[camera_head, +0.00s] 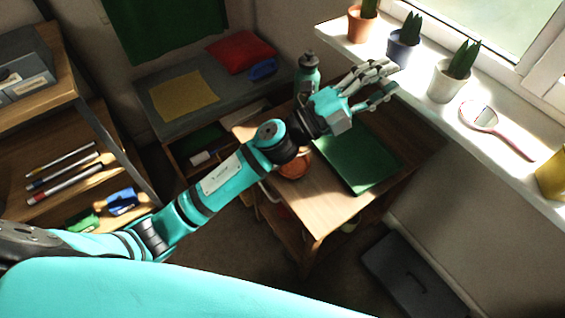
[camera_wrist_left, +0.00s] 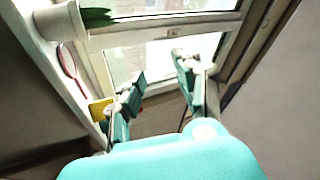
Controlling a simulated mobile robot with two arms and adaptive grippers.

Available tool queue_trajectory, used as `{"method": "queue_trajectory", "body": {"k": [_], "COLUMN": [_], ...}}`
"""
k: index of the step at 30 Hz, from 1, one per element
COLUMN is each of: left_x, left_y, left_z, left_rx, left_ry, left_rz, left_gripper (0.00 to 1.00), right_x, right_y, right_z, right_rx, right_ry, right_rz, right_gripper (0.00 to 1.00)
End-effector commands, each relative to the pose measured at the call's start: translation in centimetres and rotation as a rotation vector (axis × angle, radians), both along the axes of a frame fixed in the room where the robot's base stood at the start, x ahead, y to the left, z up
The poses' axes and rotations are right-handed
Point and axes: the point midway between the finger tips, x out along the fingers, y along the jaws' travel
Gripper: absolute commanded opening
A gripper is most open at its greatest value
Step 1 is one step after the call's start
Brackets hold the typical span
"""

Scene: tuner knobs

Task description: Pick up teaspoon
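I cannot make out a teaspoon in either view. My left gripper (camera_head: 378,84) is above the far right part of the wooden desk (camera_head: 410,140), close to the windowsill. Its fingers are spread apart with nothing between them. The left wrist view also shows the open fingers (camera_wrist_left: 160,88), with the window behind them. My left arm hides part of the desk, and my right gripper is in neither view.
A green flat panel (camera_head: 358,160), an orange round object (camera_head: 295,165) and a teal bottle (camera_head: 307,76) are on or by the desk. The windowsill (camera_head: 415,82) holds potted plants, a hand mirror (camera_head: 479,116) and a yellow pot (camera_head: 553,176). Shelves (camera_head: 25,212) stand left.

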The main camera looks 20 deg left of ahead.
Motion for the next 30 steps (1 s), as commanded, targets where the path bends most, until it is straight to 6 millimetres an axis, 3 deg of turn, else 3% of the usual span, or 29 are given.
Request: {"method": "queue_trajectory", "body": {"k": [2,4,6,8,11,12,14,18,21,26,30], "left_x": [-2.5,-4.8,-6.3,-6.8,-5.6,-4.7,-3.1,0.0,1.1,1.5,1.4], "left_y": [-3.8,-6.2,-7.0,-6.5,-2.8,-0.6,3.1,11.1,14.6,16.4,16.4], "left_z": [0.5,-1.0,-3.8,-6.7,-11.3,-12.7,-14.0,-14.0,-13.1,-13.5,-16.3], "left_rx": [0.194,0.39,0.612,0.82,1.196,1.347,1.558,1.937,2.086,2.157,2.152], "left_ry": [-0.207,-0.363,-0.487,-0.565,-0.627,-0.625,-0.598,-0.467,-0.382,-0.33,-0.329], "left_rz": [-0.18,-0.339,-0.491,-0.61,-0.778,-0.831,-0.894,-0.967,-0.983,-0.993,-0.998], "left_gripper": [0.34,0.34,0.34,0.34,0.34,0.34,0.34,0.34,0.34,0.34,0.34], "right_x": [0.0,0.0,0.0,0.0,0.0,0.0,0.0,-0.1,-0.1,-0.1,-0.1], "right_y": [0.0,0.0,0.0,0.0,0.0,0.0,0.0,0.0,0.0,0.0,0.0], "right_z": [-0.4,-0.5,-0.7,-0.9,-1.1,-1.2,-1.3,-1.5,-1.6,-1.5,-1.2], "right_rx": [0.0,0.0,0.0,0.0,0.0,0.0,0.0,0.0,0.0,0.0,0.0], "right_ry": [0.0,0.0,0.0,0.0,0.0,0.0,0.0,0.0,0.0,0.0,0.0], "right_rz": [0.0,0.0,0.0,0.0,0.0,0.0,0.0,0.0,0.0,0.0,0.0], "right_gripper": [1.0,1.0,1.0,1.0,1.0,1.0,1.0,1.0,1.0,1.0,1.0]}}
